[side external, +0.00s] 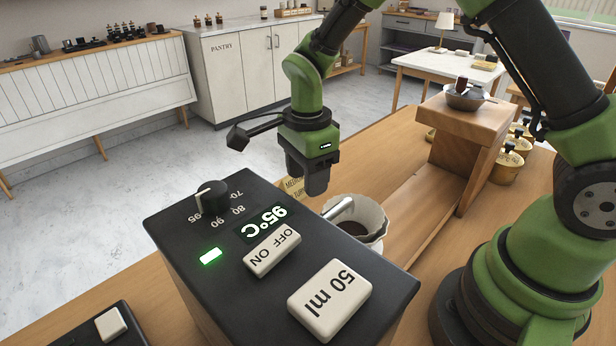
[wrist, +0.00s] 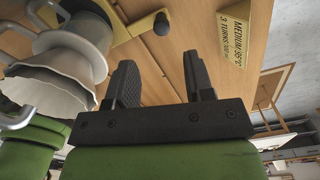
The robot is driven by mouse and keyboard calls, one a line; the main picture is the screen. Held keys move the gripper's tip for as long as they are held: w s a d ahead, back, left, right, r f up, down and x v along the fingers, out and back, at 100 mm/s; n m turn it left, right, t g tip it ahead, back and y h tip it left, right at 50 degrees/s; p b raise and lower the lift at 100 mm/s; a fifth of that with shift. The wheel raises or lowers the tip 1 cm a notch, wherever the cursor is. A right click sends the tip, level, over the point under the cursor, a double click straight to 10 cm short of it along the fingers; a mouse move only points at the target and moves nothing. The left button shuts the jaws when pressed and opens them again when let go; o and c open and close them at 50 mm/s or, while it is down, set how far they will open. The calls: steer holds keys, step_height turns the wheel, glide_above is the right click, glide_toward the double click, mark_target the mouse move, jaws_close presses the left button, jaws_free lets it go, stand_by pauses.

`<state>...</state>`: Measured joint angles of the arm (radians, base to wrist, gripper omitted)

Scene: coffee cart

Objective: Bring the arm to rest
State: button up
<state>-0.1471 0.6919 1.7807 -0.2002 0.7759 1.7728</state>
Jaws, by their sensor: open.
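My gripper (side external: 312,180) points down behind the black water dispenser and to the left of the white dripper cup (side external: 366,224), apart from both. In the wrist view my gripper (wrist: 160,80) shows two dark fingers spread apart with nothing between them. My green and black arm reaches over the wooden counter from its base at the right.
The water dispenser (side external: 170,232) has a dial, a lit 95°C display, an OFF/ON switch and a 50 ml button. The dripper cup holds dark grounds beneath a metal spout (side external: 338,208). A yellow sign (wrist: 238,40) stands near my gripper. A wooden stand (side external: 468,125) bears a bowl.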

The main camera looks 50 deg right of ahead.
steer(key=s+d+r+n+t, duration=0.1)
steer(key=s+r+n+t, duration=0.2)
steer(key=r, duration=0.6)
steer(key=s+r+n+t+y, duration=0.1)
steer(key=s+r+n+t, duration=0.1)
steer(key=s+r+n, duration=0.3)
steer(key=s+d+r+n+t+y, duration=0.1)
steer(key=s+r+n, duration=0.3)
steer(key=s+n, duration=0.5)
steer(key=shift+s+r+t, duration=0.4)
steer(key=shift+s+t, duration=0.15)
steer(key=shift+t, duration=0.05)
